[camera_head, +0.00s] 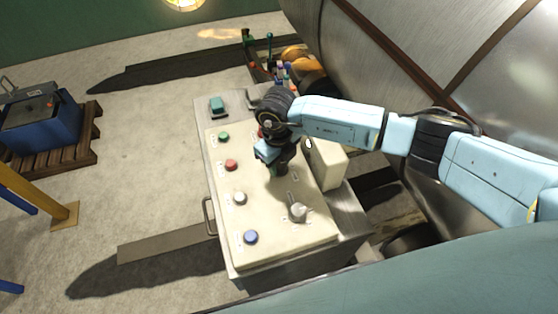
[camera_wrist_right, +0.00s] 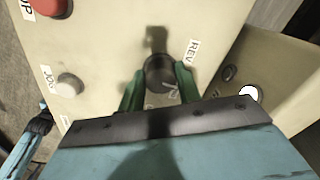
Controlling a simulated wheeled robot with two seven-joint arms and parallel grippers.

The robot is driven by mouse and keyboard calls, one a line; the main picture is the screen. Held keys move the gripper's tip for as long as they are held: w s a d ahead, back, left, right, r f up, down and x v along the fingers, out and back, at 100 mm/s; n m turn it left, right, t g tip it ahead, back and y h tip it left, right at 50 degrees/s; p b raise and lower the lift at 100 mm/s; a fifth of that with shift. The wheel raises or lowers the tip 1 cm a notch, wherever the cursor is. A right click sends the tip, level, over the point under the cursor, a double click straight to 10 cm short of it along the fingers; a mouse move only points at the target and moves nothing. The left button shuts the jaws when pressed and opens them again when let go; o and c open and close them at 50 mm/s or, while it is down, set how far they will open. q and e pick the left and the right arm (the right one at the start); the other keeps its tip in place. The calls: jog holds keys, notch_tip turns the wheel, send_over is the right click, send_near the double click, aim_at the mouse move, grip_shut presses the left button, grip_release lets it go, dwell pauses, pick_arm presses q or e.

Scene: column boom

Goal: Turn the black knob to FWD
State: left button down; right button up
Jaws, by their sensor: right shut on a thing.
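The black knob (camera_wrist_right: 160,70) is on the cream control panel (camera_wrist_right: 105,60), with a dark pointer or shadow reaching up from it. My right gripper (camera_wrist_right: 158,88) has its green fingers on both sides of the knob, shut on it. A REV label (camera_wrist_right: 193,52) is to the right of the knob. No FWD label can be read. In the head view my right gripper (camera_head: 279,168) is down at the panel (camera_head: 262,215) and hides the knob. My left gripper is not in view.
Green (camera_head: 223,136), red (camera_head: 231,165), white (camera_head: 239,198) and blue (camera_head: 251,237) buttons line the panel's left side. A pale knob (camera_head: 298,212) is near the front right. A cream box (camera_head: 325,163) stands at the panel's right edge. Open floor is to the left.

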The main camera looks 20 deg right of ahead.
jog(key=m, duration=0.3)
jog(key=shift+m, duration=0.4)
jog(key=shift+d+m+p, duration=0.1)
jog(key=shift+m+p, duration=0.25)
jog(key=shift+m, duration=1.55)
jog(key=o, duration=1)
jog(key=shift+c, duration=0.2)
notch_tip(320, 180, up, 13)
jog(key=shift+a+r+b, duration=0.2)
jog(key=shift+a+b, duration=0.05)
jog(key=shift+b, duration=0.15)
jog(key=shift+w, duration=0.1)
